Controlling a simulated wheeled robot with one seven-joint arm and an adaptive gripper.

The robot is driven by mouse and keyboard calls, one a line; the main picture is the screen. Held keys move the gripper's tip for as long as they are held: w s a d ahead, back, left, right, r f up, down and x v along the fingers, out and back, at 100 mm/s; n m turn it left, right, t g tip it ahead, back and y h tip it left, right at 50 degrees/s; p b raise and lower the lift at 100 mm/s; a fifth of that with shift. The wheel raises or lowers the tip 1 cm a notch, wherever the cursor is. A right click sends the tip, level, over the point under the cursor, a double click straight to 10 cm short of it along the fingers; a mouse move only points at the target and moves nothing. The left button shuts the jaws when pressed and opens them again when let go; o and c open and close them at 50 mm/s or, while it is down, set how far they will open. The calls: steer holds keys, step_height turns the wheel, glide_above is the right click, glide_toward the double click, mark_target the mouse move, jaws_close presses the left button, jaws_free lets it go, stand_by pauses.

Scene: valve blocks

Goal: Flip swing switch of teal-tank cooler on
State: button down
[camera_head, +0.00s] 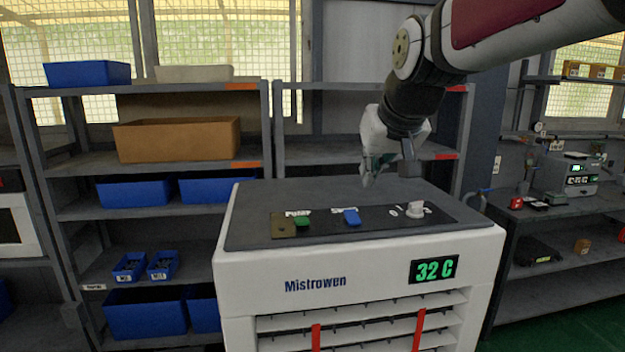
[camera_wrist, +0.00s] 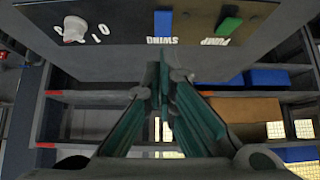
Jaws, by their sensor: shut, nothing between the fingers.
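The cooler (camera_head: 350,268) is a white box marked "Mistrowen" with a lit "32 C" display; no teal tank shows. Its dark top panel carries a green switch labelled PUMP (camera_head: 302,222), a blue switch labelled SWING (camera_head: 352,218) and a white knob (camera_head: 414,210). In the wrist view, the blue swing switch (camera_wrist: 163,22) is at the top centre, the green switch (camera_wrist: 228,25) right of it and the knob (camera_wrist: 74,28) at left. My gripper (camera_head: 367,182) is shut and empty, above the cooler top, behind the blue switch and apart from it. It also shows in the wrist view (camera_wrist: 160,68).
Shelves with blue bins (camera_head: 134,192) and a brown box (camera_head: 178,139) stand behind the cooler at left. A workbench (camera_head: 560,222) with devices is at right. The space above the panel is otherwise clear.

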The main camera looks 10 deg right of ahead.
steer(key=shift+s+r, duration=0.55)
steer(key=shift+s, duration=0.25)
steer(key=s+f+g, duration=0.1)
steer(key=s+f, duration=0.5)
steer(key=s, duration=0.5)
steer(key=s+f+g, duration=0.1)
steer(key=s+f, duration=0.6)
steer(key=s, duration=0.5)
steer(key=shift+a+f+g+b, duration=0.2)
steer(key=shift+g+b, duration=0.1)
steer(key=c, duration=2.4)
jaws_free()
